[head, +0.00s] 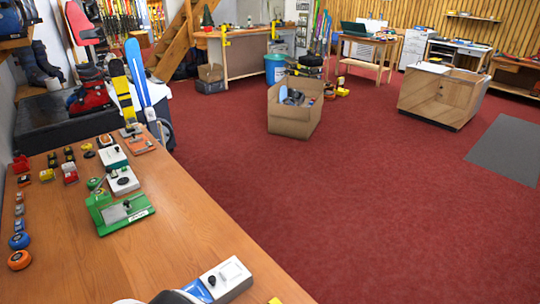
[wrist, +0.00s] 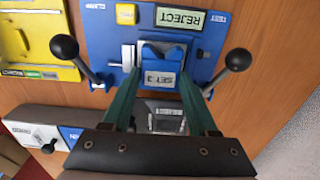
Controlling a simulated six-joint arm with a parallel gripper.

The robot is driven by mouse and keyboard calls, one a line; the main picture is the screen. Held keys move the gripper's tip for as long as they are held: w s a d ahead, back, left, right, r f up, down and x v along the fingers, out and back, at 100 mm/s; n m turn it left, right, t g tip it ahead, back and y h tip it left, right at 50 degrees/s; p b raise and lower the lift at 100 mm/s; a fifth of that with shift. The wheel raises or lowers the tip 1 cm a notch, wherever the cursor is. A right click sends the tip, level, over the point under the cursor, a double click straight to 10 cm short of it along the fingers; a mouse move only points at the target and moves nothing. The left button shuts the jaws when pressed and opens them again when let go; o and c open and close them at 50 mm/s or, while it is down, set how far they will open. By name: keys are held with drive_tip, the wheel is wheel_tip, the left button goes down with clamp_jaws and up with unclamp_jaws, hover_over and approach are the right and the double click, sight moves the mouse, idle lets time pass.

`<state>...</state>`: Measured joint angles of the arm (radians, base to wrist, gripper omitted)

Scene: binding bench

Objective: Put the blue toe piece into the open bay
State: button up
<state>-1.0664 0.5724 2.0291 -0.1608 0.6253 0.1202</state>
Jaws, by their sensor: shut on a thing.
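In the wrist view, my gripper (wrist: 158,82) has its two green fingers shut on the blue toe piece (wrist: 163,52), a blue block with a pale front label reading SET 3. The piece is at a blue fixture (wrist: 100,38) with a REJECT display, CLAMP and TEST labels, and a black-knobbed lever on each side. The piece overlaps the middle of the fixture from this angle; I cannot tell whether it is seated in a bay or held above it. The space under the piece is hidden. The head view does not clearly show my gripper or the piece.
A yellow fixture (wrist: 38,45) stands left of the blue one in the wrist view. A pale box (wrist: 35,132) with a black knob is below left; it also shows in the head view (head: 226,277). A green fixture (head: 120,208) stands farther along the wooden bench (head: 165,250).

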drive_tip(key=shift+r, duration=1.8)
drive_tip(key=shift+w, duration=0.1)
